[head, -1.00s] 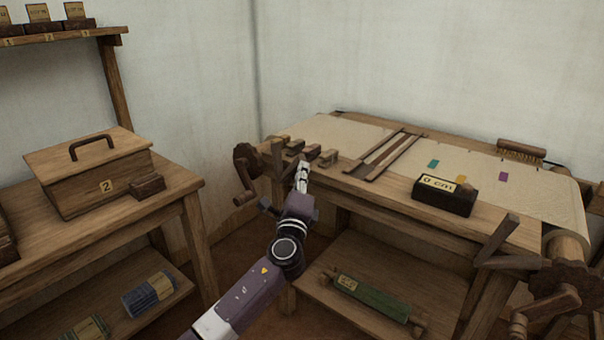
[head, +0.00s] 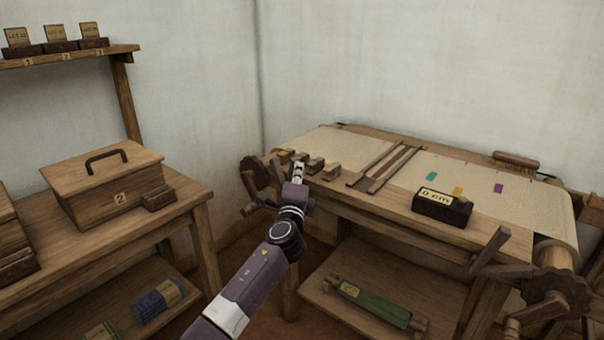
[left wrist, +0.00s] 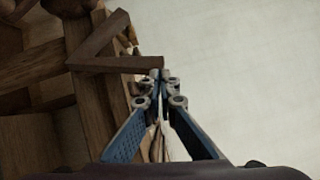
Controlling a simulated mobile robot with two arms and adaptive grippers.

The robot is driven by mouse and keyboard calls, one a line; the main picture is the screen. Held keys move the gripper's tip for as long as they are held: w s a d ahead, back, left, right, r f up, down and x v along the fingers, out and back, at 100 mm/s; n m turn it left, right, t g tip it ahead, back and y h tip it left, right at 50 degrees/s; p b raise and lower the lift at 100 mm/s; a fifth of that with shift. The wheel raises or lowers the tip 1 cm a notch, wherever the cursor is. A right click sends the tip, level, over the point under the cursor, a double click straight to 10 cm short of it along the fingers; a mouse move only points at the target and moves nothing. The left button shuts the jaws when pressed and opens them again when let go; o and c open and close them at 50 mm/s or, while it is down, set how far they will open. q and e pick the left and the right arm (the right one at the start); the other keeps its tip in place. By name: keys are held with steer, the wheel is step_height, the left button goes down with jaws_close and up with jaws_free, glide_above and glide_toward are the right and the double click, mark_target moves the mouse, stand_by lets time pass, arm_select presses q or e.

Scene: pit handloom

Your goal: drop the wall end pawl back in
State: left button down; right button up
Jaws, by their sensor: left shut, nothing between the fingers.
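My left gripper (head: 299,167) is shut and empty at the wall end of the loom, above the front rail. In the left wrist view its closed fingertips (left wrist: 160,74) lie at the end of an L-shaped wooden piece (left wrist: 118,65), which looks like the wall end pawl; I cannot tell whether they touch. In the head view I cannot make the pawl out clearly beside my gripper. The toothed wall end wheel (head: 252,168) is partly hidden, so whether the pawl sits in its teeth cannot be seen. My right gripper is not in view.
Small wooden blocks (head: 326,171) lie on the loom close to my gripper. A dark block marked "0 cm" (head: 441,206) stands further right. Another L-shaped wooden lever (head: 491,250) juts out at the near end. A lidded box (head: 107,185) stands on the left table.

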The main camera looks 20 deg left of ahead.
arm_select(q)
steer(key=w+a+r, duration=0.2)
steer(key=a, duration=0.4)
steer(key=shift+w+a, duration=0.15)
steer(key=shift+w, duration=0.05)
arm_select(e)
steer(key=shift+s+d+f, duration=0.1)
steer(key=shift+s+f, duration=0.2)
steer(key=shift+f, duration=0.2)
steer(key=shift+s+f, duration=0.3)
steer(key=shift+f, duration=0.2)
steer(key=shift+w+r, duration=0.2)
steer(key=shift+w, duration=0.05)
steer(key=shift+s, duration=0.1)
arm_select(q)
steer(key=v, duration=1.2)
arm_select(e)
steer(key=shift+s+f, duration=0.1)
